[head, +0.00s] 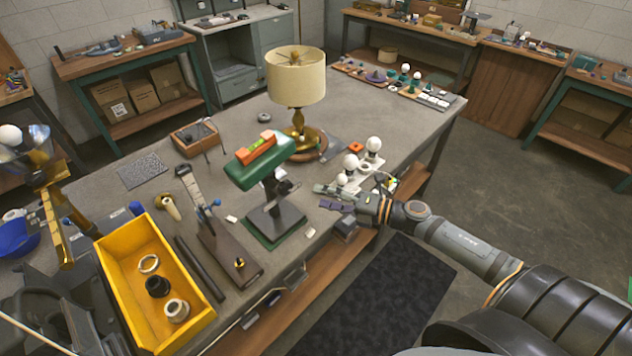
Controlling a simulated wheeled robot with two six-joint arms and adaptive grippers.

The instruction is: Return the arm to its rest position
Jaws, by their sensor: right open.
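My right arm comes in from the lower right. Its gripper (328,198) is over the right edge of the workbench (235,222), with its two fingers apart and nothing seen between them. Just behind it are white bulbs (351,161) on a pale holder (359,181), close to the gripper; I cannot tell whether they touch. A green-shaded desk lamp (258,166) stands upright to the left of the fingertips. A brass lamp with a cream shade (296,78) stands farther back. My left gripper is not visible.
A yellow bin (122,290) holding ring-like parts sits at the bench's front left. A dark stand (229,247) and a black rod (200,268) lie beside it. A brass lamp with a clear shade (52,205) is at far left. Open floor (500,180) lies right of the bench.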

